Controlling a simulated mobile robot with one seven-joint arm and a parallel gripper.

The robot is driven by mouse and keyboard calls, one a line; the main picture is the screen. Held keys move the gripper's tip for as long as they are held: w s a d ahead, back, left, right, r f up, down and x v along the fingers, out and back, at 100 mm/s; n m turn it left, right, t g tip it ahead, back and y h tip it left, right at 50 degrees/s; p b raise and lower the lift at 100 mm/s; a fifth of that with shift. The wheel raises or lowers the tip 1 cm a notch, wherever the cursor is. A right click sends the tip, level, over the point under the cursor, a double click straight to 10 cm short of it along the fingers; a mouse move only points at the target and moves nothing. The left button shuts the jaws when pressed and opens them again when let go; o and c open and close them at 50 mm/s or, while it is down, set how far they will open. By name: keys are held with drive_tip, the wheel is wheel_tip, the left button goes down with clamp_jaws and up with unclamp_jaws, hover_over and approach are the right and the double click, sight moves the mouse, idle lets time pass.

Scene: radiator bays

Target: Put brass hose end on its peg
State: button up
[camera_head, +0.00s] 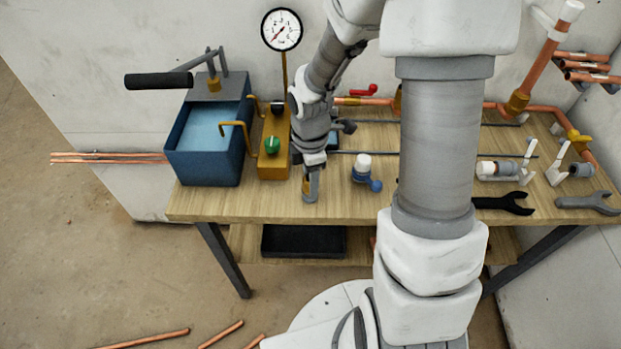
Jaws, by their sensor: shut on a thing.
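My gripper (310,192) points down just above or at the front edge of the wooden bench (225,205), right of the brass block. It is shut on a small brass-coloured piece (306,185), probably the brass hose end; only a sliver shows between the fingers. I cannot tell whether it touches the bench. The brass block (270,165) carries a green knob (272,145), a black knob, and a bent brass pipe (240,127) on its left. I cannot make out the peg; my arm hides part of the bench.
A blue water tank (208,165) with a black-handled pump lever (158,81) stands at the left. A pressure gauge (281,30) rises behind the block. A white-and-blue fitting (362,168) stands right of my gripper.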

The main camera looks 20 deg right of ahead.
drive_tip(key=shift+f+b, duration=0.6)
drive_tip(key=shift+f, duration=0.3)
drive_tip(key=o, duration=1.1)
drive_tip(key=shift+o, duration=0.2)
drive_tip(key=shift+r, duration=0.1)
